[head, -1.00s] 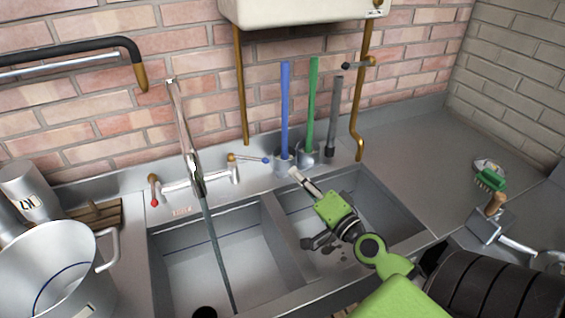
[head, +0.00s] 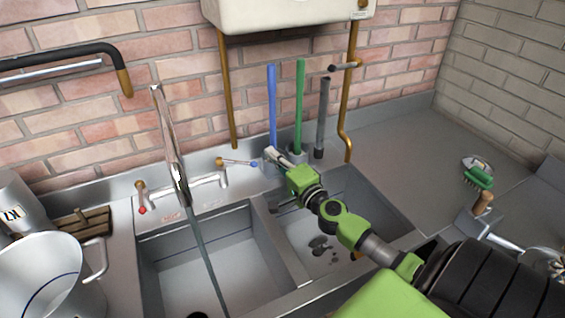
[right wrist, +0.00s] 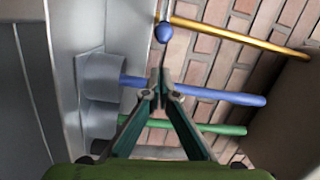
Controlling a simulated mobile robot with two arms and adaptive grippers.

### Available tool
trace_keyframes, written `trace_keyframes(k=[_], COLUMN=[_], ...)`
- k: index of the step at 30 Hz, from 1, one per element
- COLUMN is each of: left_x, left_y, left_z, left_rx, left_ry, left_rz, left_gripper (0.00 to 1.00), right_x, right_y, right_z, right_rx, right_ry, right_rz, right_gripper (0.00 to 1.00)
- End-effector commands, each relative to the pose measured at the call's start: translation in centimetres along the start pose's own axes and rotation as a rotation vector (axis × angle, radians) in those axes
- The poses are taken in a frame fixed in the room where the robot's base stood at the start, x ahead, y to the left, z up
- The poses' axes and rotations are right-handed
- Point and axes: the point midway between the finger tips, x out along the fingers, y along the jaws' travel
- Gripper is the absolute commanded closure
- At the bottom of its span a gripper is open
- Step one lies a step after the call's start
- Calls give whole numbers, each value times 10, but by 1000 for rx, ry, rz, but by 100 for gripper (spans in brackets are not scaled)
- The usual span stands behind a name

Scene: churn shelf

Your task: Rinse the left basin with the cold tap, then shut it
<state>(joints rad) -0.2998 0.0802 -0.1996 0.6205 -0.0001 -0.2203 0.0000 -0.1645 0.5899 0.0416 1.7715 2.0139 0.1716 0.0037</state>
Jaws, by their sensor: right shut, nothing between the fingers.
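The tap (head: 172,150) stands behind the sinks. A thin stream of water (head: 206,258) runs from its spout into the left basin (head: 170,270). Its cold lever (head: 238,162) has a blue tip and points right; the blue tip shows in the right wrist view (right wrist: 164,33). The red-tipped lever (head: 141,200) points towards the front. My right gripper (head: 271,153) is shut and empty, just right of the blue tip and apart from it. In the right wrist view, its fingertips (right wrist: 159,76) are below the blue tip. My left gripper is out of view.
Blue (head: 272,105), green (head: 300,105) and grey (head: 323,118) handles stand upright behind the right basin (head: 365,205), close to my right gripper. A white tank (head: 290,12) and brass pipes are above. A metal pot (head: 40,280) stands left.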

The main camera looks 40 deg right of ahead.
Motion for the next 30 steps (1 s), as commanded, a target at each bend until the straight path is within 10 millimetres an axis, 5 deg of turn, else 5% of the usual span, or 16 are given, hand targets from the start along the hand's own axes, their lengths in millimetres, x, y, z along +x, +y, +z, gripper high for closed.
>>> trace_keyframes(k=[8, 30], left_x=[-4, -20], left_y=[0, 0], left_z=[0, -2], left_rx=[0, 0], left_ry=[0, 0], left_rz=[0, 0], left_gripper=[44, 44], right_x=[-14, -23], right_y=[2, -3], right_z=[34, 45], right_rx=[5, 5], right_ry=[-4, 68], right_rz=[4, 14], right_gripper=[100, 100])
